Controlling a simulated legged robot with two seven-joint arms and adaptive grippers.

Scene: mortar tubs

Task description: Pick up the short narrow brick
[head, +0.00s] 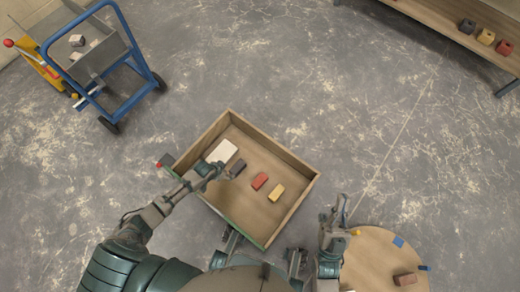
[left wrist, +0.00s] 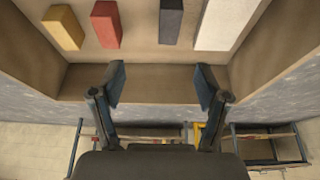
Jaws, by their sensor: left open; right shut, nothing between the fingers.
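The wooden tray (head: 292,217) holds a white block (head: 222,151), a dark grey brick (head: 237,168), a red brick (head: 260,181) and a yellow brick (head: 277,193). I cannot tell which is the short narrow one; the white one looks largest. My left gripper (head: 216,169) is over the tray's left side, close to the dark brick. In the left wrist view it is open and empty (left wrist: 160,84), with the yellow (left wrist: 63,27), red (left wrist: 106,24), dark (left wrist: 171,20) and white (left wrist: 226,24) bricks apart from its fingers. My right gripper (head: 337,213) is shut and empty, right of the tray.
A round table (head: 372,262) at lower right holds a red-brown brick (head: 405,279) and small blue pieces (head: 398,241). A blue-framed cart (head: 100,60) stands at upper left. A wooden bench (head: 440,25) with several blocks is at upper right. The floor between is clear.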

